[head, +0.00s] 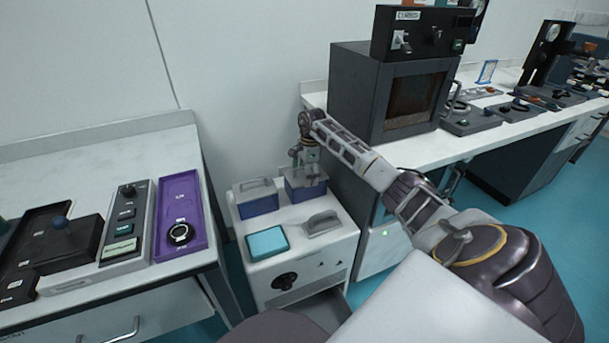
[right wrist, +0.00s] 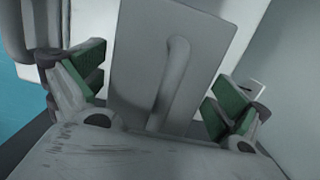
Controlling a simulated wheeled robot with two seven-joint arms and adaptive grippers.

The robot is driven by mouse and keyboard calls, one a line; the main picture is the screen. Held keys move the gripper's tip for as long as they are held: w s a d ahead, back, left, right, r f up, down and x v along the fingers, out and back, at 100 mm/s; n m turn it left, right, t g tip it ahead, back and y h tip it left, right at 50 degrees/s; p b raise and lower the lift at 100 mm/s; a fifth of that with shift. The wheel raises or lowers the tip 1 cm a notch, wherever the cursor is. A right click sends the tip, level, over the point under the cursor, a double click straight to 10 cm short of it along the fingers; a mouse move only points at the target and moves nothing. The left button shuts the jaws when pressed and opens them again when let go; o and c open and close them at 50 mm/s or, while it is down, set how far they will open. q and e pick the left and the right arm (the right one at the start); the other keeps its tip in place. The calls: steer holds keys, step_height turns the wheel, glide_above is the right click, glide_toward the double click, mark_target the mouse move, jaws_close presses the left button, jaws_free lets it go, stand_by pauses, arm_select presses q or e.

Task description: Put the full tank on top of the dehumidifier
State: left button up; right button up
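The dehumidifier (head: 300,262) is a white cabinet with a black dial, in the middle of the head view. Two blue tanks with grey handled lids are at the back of its top, a left one (head: 258,206) and a right one (head: 305,191). I cannot tell which is full. My right gripper (head: 307,172) points down over the right tank and partly hides it. In the right wrist view its green-padded fingers (right wrist: 160,95) are spread either side of the grey lid's raised handle (right wrist: 172,82), apart from it. My left gripper is not in view.
A teal square block (head: 267,242) and a grey handled piece (head: 322,223) are at the front of the dehumidifier top. A dark oven-like box (head: 350,95) stands close on the right bench. A bench with a purple tray (head: 180,190) is at left.

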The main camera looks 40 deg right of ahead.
stand_by(0.3)
steer(key=shift+d+r, duration=0.1)
steer(key=shift+r, duration=0.4)
steer(key=r, duration=0.3)
steer(key=r+p, duration=0.1)
steer(key=r, duration=0.2)
steer(key=d+r+p, duration=0.1)
steer(key=r, duration=0.3)
steer(key=shift+s, duration=0.15)
steer(key=shift+d+r, duration=0.1)
steer(key=shift+r, duration=0.4)
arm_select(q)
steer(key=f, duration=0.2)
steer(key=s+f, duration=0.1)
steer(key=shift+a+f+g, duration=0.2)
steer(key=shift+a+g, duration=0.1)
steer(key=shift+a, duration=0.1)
